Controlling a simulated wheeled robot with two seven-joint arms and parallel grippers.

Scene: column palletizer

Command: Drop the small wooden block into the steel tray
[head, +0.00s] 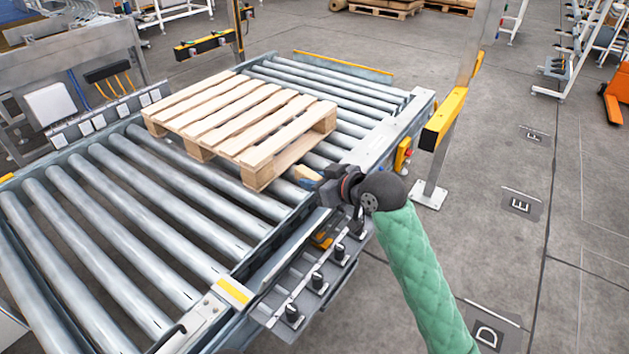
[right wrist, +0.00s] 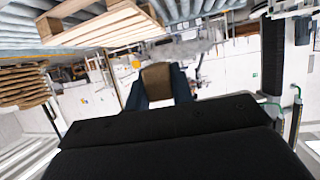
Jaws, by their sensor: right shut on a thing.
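My right gripper (head: 318,184) is at the near right edge of the roller conveyor, just beside the pallet's right corner. It is shut on the small wooden block (head: 304,173), whose pale end shows past the fingers. In the right wrist view the block (right wrist: 157,78) sits as a brown piece between the two dark fingers. A grey metal tray-like shelf (head: 294,277) runs along the conveyor's near side, below and left of the gripper; I take it for the steel tray. My arm hides part of its far end. My left gripper is not in view.
A slatted wooden pallet (head: 235,112) lies on the rollers (head: 120,215). Several black knobs (head: 318,281) and an orange-yellow item (head: 325,238) are at the shelf. A yellow-topped post (head: 440,120) stands to the right. The floor at right is open.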

